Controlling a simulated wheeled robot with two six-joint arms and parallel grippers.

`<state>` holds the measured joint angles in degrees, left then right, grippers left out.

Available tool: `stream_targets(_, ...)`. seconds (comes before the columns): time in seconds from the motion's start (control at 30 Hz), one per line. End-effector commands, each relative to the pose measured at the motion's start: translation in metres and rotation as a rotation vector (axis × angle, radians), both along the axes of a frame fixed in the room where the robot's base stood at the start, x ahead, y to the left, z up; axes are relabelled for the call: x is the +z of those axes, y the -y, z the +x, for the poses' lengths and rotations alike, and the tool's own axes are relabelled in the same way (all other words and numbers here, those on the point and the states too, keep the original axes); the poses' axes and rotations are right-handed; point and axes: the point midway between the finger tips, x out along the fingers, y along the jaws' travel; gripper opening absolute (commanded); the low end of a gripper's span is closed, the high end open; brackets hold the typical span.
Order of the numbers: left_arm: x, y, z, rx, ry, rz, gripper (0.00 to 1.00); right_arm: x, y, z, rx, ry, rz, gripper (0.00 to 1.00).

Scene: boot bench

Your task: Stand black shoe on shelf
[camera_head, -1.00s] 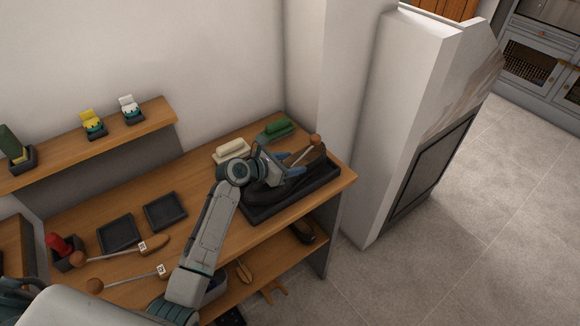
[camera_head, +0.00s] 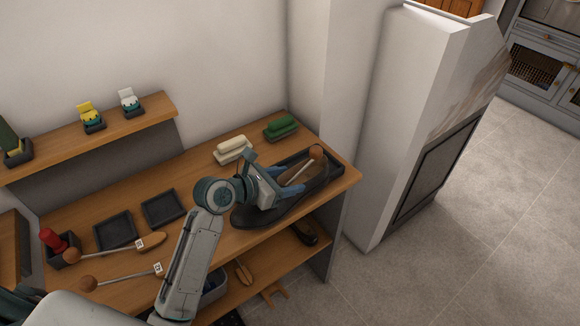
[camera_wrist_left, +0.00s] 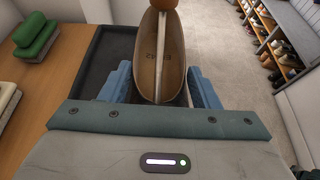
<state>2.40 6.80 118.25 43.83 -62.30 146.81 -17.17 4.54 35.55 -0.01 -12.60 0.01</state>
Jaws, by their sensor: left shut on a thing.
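The black shoe (camera_head: 262,217) is in my left gripper (camera_head: 284,184), over the front right of the bench top. A wooden-knobbed shoe tree (camera_head: 300,174) sits inside it. The left wrist view shows the shoe's brown lining (camera_wrist_left: 160,65) between the two blue fingers, which are shut on its sides. The shoe overlaps the dark tray (camera_head: 291,161) and its toe points left. Whether its sole touches the tray or bench is hard to tell. The lower shelf (camera_head: 268,261) is under the bench top. My right gripper is not in view.
Cream (camera_head: 233,149) and green (camera_head: 281,127) brushes lie behind the tray. Open floor lies right of the wall.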

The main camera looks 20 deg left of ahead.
Motion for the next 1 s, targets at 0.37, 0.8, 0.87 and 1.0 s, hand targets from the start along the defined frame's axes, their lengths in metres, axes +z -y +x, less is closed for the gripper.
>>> stream_targets(0.37, 0.005, 0.006, -0.045, 0.000, 0.003, -0.001, 0.05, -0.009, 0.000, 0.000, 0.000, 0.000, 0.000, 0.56)
stream_targets(0.8, 0.007, -0.009, -0.023, 0.296, -0.004, 0.009, 0.05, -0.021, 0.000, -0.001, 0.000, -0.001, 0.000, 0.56)
stream_targets(0.87, 0.009, -0.014, -0.019, 0.365, -0.004, 0.008, 0.05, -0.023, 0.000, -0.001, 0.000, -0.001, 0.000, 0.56)
stream_targets(1.0, 0.014, -0.027, -0.014, 0.511, -0.002, 0.004, 0.05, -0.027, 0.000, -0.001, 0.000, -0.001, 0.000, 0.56)
